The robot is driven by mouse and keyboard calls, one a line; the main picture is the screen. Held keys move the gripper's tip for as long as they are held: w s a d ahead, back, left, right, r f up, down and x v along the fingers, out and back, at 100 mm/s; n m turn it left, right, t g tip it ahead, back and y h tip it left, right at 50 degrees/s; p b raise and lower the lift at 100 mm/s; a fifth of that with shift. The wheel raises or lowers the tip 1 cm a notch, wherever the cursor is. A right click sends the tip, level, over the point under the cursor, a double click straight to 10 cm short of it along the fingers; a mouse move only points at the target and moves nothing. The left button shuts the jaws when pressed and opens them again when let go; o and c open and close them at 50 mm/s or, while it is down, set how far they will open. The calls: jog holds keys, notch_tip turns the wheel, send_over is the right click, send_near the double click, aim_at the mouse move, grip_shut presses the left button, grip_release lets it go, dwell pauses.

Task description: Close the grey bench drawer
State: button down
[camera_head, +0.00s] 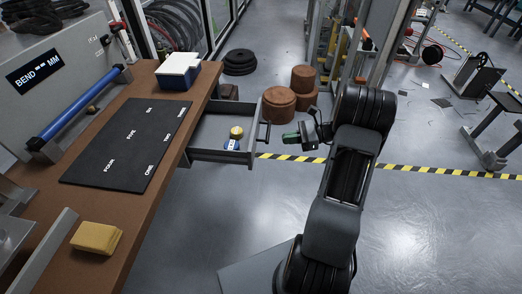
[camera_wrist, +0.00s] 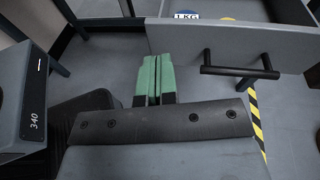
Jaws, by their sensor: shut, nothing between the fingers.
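The grey bench drawer (camera_head: 222,135) stands pulled out from the right side of the brown bench, with a round yellow-topped item and a blue-and-white item inside. Its dark bar handle (camera_head: 264,133) is on the front face. In the wrist view the drawer front (camera_wrist: 222,37) crosses the top right, with the handle (camera_wrist: 240,70) on it. My gripper (camera_head: 291,138) is just right of the handle, apart from it. In the wrist view its green fingertips (camera_wrist: 153,80) are shut together, left of the handle and empty.
The brown bench (camera_head: 60,190) holds a black mat (camera_head: 130,140), a blue-and-white box (camera_head: 178,72) and a yellow sponge-like block (camera_head: 96,238). Brown round stacks (camera_head: 279,104) stand behind the drawer. A grey block marked 340 (camera_wrist: 22,100) shows at wrist view left.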

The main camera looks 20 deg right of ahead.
jog(key=d+f+m+t+b, duration=0.1)
jog(key=d+f+m+t, duration=0.2)
jog(key=d+f, duration=0.1)
jog(key=b+x, duration=0.2)
jog(key=x, duration=1.1)
jog(key=shift+w+y, duration=0.3)
jog(key=shift+y, duration=0.1)
jog(key=shift+a+r, duration=0.1)
jog(key=shift+r, duration=0.05)
